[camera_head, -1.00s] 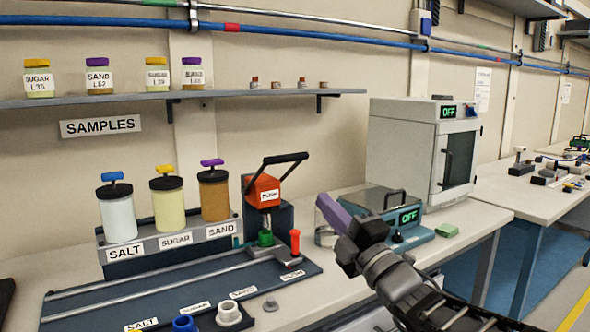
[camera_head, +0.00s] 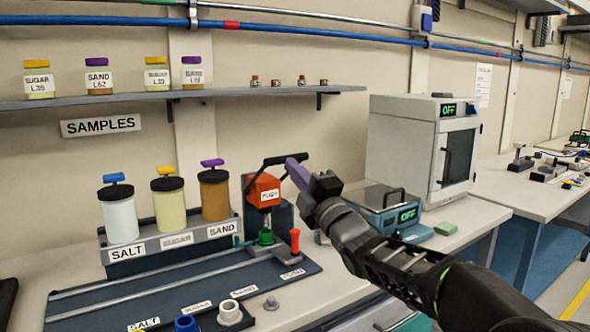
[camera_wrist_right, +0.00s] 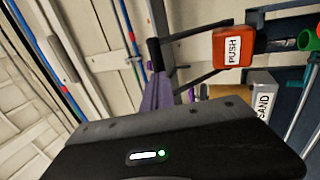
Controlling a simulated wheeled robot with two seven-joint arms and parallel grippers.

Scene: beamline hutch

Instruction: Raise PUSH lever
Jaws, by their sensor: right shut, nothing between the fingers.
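The orange PUSH block (camera_head: 265,192) stands on the bench fixture, and it also shows in the right wrist view (camera_wrist_right: 232,47). Its black lever (camera_head: 268,165) rises from the block with a crossbar at the top, partly hidden behind my fingers. In the right wrist view the lever's dark bars (camera_wrist_right: 192,36) run left from the block. My right gripper (camera_head: 292,168) is shut and empty, its purple fingers at the right end of the lever's crossbar. I cannot tell if they touch it. The purple fingers also show in the wrist view (camera_wrist_right: 158,97). My left gripper is not in view.
SALT, SUGAR and SAND dispensers (camera_head: 168,203) stand left of the PUSH block. A red-topped peg (camera_head: 295,240) stands at its front right. A scale reading OFF (camera_head: 385,205) and a white oven (camera_head: 425,150) stand to the right. A shelf (camera_head: 220,95) with jars runs above.

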